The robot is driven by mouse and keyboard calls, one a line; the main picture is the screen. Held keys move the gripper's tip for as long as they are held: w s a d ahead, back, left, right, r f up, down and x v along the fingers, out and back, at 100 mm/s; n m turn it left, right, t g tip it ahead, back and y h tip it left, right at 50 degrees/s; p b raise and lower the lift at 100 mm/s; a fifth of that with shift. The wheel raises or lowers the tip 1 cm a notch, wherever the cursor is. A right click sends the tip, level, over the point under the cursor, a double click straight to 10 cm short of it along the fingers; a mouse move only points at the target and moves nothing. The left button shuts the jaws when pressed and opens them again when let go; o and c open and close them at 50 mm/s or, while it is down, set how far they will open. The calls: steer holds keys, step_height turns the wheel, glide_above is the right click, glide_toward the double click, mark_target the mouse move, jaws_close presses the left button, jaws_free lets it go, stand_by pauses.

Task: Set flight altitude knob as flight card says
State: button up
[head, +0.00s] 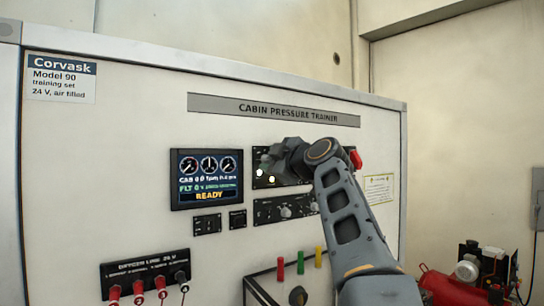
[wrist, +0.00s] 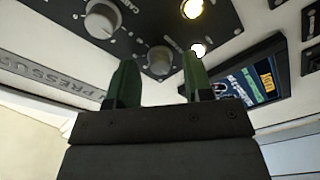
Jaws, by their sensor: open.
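The trainer's upper control panel (head: 262,156) is largely hidden behind my gripper (head: 278,166) in the head view. In the wrist view, two grey knobs show on this dark panel: one knob (wrist: 103,18) beside a partly readable "CABIN" label, and another knob (wrist: 160,60). I cannot read which is the flight altitude knob. My gripper (wrist: 159,68) is open with green fingertips, and the second knob appears between them; contact cannot be told. A small card (head: 379,188) with a yellow edge is at the panel's right; its text is too small to read.
A display (head: 207,178) shows dials, an FLT line and "READY". Two lamps (wrist: 192,8) glow near the knobs. A lower knob panel (head: 285,208), red, green and yellow upright pieces (head: 300,262), and red-capped oxygen line fittings (head: 138,288) lie below. A red compressor (head: 450,288) stands at right.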

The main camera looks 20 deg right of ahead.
steer(key=shift+w, duration=0.1)
jaws_close()
stand_by(0.5)
steer(key=shift+f+m, duration=0.1)
steer(key=shift+m, duration=0.2)
steer(key=m+b, duration=0.1)
steer(key=m, duration=0.7)
steer(key=shift+m+b, duration=0.4)
steer(key=m, duration=0.4)
steer(key=shift+a+t+h, duration=0.1)
steer(key=shift+t+h, duration=0.2)
steer(key=shift+m+p, duration=0.4)
steer(key=shift+m, duration=2)
